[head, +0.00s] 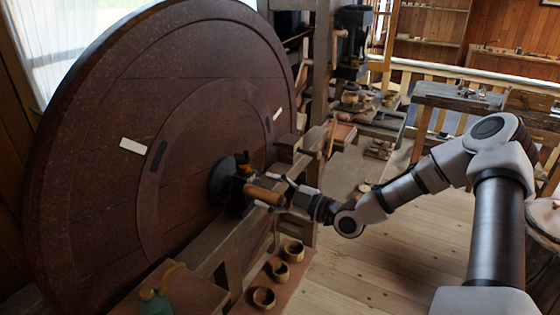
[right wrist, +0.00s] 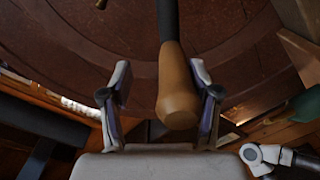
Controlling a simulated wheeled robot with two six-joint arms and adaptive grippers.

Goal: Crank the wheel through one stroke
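The wheel (head: 190,95) is a huge dark reddish-brown wooden disc, upright on the left in the head view. Its face also fills the back of the right wrist view (right wrist: 80,40). A crank with a tan wooden handle (head: 263,194) sticks out from near the wheel's dark hub (head: 222,182). My right gripper (head: 283,193) is at the handle's free end. In the right wrist view the gripper (right wrist: 161,82) is open, and the handle (right wrist: 178,92) lies between its fingers, nearer the right one. A gap shows on the left side.
Several small wooden bowls (head: 281,271) stand on a low bench below the crank. A wooden frame beam (head: 225,240) runs beside the wheel. A green object (head: 153,301) sits at the lower left. A workbench (head: 445,95) stands at the back right; the middle floor is clear.

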